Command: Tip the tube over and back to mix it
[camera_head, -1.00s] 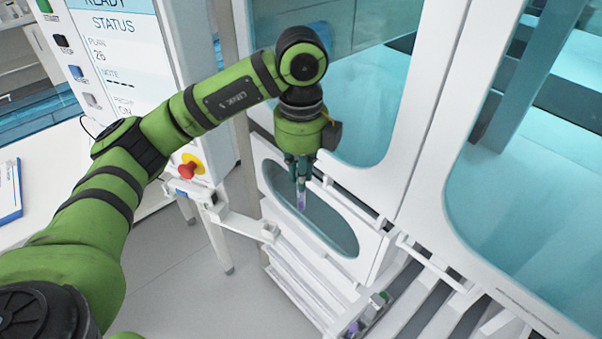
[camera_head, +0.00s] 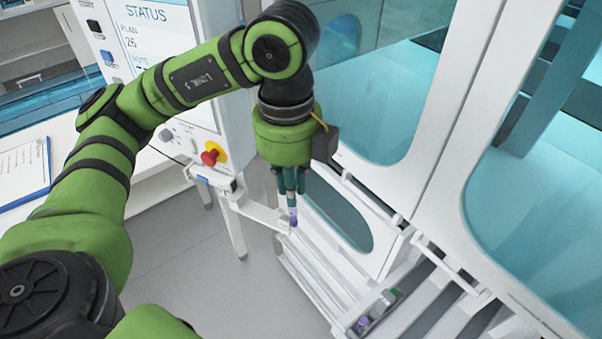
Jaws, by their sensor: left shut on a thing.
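My left gripper (camera_head: 291,190) points down in front of the white cabinet and is shut on a tube (camera_head: 292,212). The tube is small, with a clear body and a purple lower end. It hangs roughly upright below the fingers, clear of any surface. The fingers hide its upper part. My right gripper is not in this view.
The white cabinet (camera_head: 412,165) with tinted windows stands close behind the gripper. White rails (camera_head: 318,285) below it hold small items with purple and green parts (camera_head: 375,311). A panel with a red stop button (camera_head: 211,154) stands left. Grey floor (camera_head: 190,265) is open at lower left.

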